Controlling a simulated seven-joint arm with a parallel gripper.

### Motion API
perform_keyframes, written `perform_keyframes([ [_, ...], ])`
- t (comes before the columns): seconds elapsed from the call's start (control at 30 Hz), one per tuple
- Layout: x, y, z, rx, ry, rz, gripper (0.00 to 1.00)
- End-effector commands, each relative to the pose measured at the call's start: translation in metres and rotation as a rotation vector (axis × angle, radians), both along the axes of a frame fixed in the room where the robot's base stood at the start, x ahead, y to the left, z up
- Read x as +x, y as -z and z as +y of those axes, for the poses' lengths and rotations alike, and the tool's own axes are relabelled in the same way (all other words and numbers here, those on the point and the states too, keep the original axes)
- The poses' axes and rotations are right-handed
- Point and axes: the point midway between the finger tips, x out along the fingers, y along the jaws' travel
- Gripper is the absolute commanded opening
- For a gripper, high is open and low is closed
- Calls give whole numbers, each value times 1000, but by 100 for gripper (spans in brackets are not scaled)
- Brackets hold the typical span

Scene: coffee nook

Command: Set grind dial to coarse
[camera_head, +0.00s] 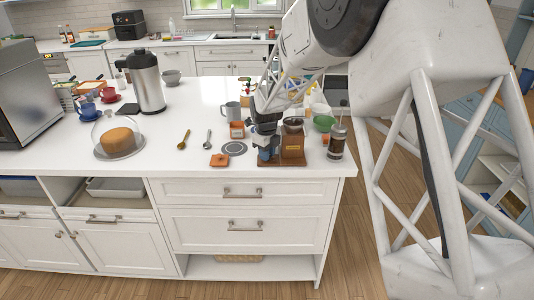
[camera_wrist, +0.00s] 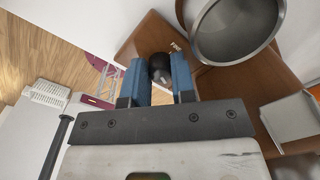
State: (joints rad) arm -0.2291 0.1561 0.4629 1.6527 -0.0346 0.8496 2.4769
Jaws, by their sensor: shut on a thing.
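The coffee grinder (camera_head: 292,145) is a brown wooden box with a dark hopper on top, standing near the counter's right front corner. In the wrist view its wooden body (camera_wrist: 148,36) and round metal hopper (camera_wrist: 235,28) show close up. A dark round knob (camera_wrist: 160,66), apparently the grind dial, sits between my blue fingertips. My gripper (camera_wrist: 160,82) is shut on this knob. In the head view my gripper (camera_head: 265,153) is at the grinder's left side, and the knob is hidden. A small pale marking (camera_wrist: 176,46) beside the knob is too small to read surely.
A French press (camera_head: 337,141) and a green bowl (camera_head: 324,123) stand close on the right. An orange-labelled jar (camera_head: 237,130), a grey disc (camera_head: 233,148) and an orange square (camera_head: 219,160) lie to the left. The counter's front edge is near.

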Motion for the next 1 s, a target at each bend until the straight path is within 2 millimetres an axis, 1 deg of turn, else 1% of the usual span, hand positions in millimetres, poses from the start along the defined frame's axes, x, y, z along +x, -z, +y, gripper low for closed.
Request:
perform_keyframes([
  [0.43,1,-1,1,1,13,-2,1],
  [0.47,1,-1,1,1,13,-2,29],
  [0.6,0,0,1,1,13,-2,50],
  [0.87,0,0,0,0,13,0,50],
  [1.0,0,-4,0,1,13,-2,50],
])
